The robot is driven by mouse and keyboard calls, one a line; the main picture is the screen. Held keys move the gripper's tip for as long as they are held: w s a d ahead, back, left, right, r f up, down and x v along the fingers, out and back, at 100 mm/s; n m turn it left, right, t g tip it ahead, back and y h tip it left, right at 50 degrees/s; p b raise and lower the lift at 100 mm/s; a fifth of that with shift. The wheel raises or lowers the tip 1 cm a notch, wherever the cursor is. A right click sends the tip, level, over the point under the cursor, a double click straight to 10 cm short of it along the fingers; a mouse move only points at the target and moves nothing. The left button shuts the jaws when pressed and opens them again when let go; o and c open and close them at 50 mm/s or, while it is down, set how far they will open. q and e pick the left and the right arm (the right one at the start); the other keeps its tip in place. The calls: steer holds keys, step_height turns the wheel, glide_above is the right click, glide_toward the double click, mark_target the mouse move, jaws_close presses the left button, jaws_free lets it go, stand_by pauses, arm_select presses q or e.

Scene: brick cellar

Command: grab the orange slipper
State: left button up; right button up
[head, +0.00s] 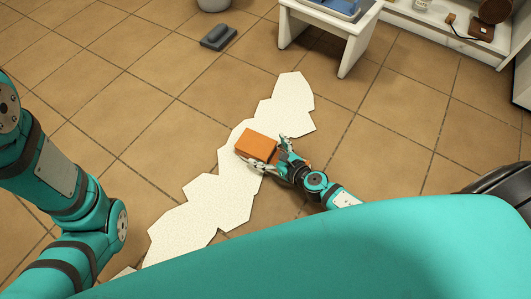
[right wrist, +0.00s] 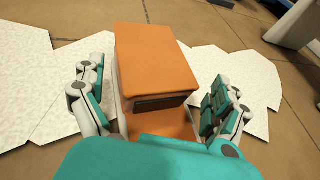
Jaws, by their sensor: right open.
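The orange slipper (head: 257,146) is blocky and lies on pale, irregular paving in the middle of the head view. In the right wrist view the slipper (right wrist: 155,62) shows a raised closed part and a flat orange sole nearer me. My right gripper (head: 264,156) is open around the slipper's near part, one finger on each side. In the right wrist view the gripper (right wrist: 157,80) shows a finger left and right of the slipper; whether they touch it I cannot tell. My left arm shows at the left, but its gripper is out of view.
A dark grey slipper-like thing (head: 219,37) lies on the brown tiles farther back. A white stool (head: 330,25) with a blue item on top stands at the upper right. A white shelf (head: 440,35) is at the far right. Floor around the slipper is clear.

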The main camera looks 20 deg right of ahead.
steer(key=shift+c, duration=0.4)
steer(key=c, duration=0.9)
steer(key=shift+c, duration=0.4)
steer(key=shift+r, duration=0.15)
